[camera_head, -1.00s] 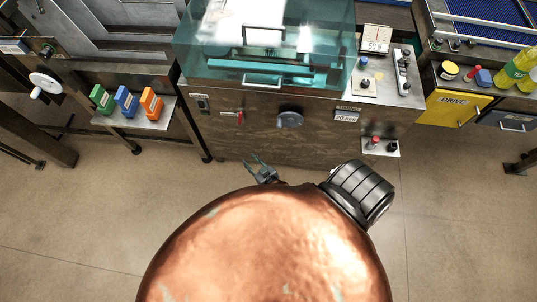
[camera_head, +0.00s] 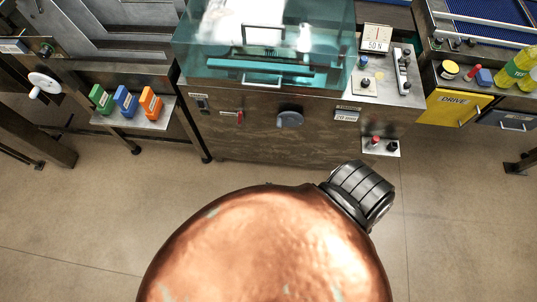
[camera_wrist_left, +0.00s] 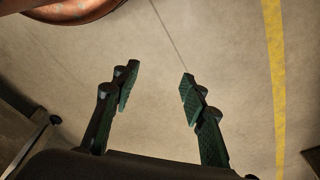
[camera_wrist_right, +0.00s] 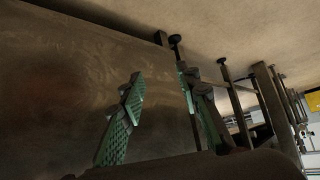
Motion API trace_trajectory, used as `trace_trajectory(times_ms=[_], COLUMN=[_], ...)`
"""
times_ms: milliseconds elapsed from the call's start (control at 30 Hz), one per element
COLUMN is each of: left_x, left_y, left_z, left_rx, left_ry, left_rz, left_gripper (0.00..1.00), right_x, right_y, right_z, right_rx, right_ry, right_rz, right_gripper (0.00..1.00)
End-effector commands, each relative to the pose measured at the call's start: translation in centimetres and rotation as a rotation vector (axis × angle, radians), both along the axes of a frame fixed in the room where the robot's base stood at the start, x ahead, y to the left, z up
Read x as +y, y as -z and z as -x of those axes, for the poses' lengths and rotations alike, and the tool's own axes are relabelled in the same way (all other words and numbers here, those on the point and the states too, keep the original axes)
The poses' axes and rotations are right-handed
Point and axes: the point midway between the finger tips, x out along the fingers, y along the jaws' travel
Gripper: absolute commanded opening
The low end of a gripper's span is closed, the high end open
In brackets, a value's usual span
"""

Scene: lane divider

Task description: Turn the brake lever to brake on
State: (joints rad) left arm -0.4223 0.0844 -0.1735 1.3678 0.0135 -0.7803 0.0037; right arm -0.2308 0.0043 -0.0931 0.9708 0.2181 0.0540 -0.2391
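No lever in the head view is readably marked as the brake. A small red-handled lever (camera_head: 239,117) is on the front of the brown machine cabinet (camera_head: 260,140), left of a dark round knob (camera_head: 289,117). A red-topped control (camera_head: 375,142) stands on a small plate at the cabinet's lower right. Neither gripper shows in the head view. My left gripper (camera_wrist_left: 160,82) is open and empty above bare floor. My right gripper (camera_wrist_right: 160,77) is open and empty, with a dark brown panel behind it; no lever shows between its fingers.
A teal clear cover (camera_head: 270,75) sits on the cabinet. A shelf (camera_head: 155,122) with green, blue and orange blocks is to the left. A yellow DRIVE panel (camera_head: 452,107) and bottles (camera_head: 517,66) are to the right. Dark support legs (camera_wrist_right: 235,105) stand near my right gripper.

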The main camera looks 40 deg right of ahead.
Motion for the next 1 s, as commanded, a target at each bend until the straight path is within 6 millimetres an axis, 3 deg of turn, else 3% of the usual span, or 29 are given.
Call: trace_trajectory(times_ms=[200, 567, 667, 767, 867, 1000], left_x=[0.0, 0.0, 0.0, 0.0, 0.2, 0.5], left_y=[0.1, 0.1, 0.4, 2.0, 4.9, 8.8], left_z=[0.0, 0.0, 0.3, 1.5, 4.0, 8.5], left_rx=[0.000, 0.000, 0.003, 0.013, 0.028, 0.048], left_ry=[0.000, 0.000, 0.001, 0.007, 0.017, 0.037], left_rz=[0.000, 0.000, 0.000, -0.002, -0.004, -0.010], left_gripper=[0.40, 0.40, 0.40, 0.40, 0.40, 0.40], right_x=[0.0, 0.0, 0.0, -0.1, -0.5, -1.6], right_y=[1.3, 1.5, 1.8, 3.3, 5.8, 9.2], right_z=[1.7, 2.0, 2.5, 5.0, 9.8, 18.2], right_rx=[0.044, 0.053, 0.064, 0.123, 0.238, 0.431], right_ry=[-0.009, -0.010, -0.013, -0.024, -0.041, -0.063], right_rz=[-0.001, -0.001, 0.000, 0.002, 0.009, 0.026], right_gripper=[0.31, 0.31, 0.24, 0.17, 0.10, 0.00])
